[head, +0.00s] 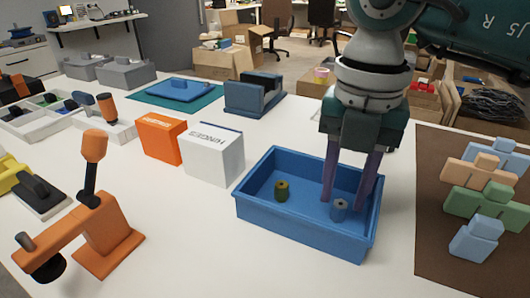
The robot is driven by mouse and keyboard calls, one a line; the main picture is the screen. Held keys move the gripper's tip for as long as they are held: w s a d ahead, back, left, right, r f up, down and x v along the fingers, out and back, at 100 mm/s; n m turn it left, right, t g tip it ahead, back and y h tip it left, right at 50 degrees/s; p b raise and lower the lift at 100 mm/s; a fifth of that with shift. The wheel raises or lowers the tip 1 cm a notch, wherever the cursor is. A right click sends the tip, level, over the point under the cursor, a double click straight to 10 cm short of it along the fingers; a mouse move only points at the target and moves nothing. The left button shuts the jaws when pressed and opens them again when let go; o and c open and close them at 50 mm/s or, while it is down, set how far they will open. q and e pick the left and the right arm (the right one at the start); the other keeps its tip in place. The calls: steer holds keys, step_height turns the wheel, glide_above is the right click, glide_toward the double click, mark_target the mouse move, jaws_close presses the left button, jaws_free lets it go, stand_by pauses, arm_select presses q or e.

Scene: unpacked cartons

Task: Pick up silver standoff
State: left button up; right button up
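A small silver standoff (339,212), a short blue-grey cylinder with a dark hole on top, stands upright in the right part of a blue bin (262,217). My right gripper (345,203) reaches down into the bin from above. Its two purple-grey fingers are apart, one near the standoff's left side and the other to its right. A gap shows between the right finger and the standoff. Whether the left finger touches it I cannot tell. A brass-olive standoff (282,191) stands in the left part of the bin. My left gripper is not in view.
A white box (214,157) and an orange box (161,139) stand left of the bin. An orange jointed device (112,232) stands at the front left. Stacked coloured blocks (483,201) lie on a brown mat at the right. The table in front of the bin is clear.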

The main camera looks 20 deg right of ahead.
step_height(320, 180, down, 2)
steer(key=shift+f, duration=0.15)
jaws_close()
stand_by(0.4)
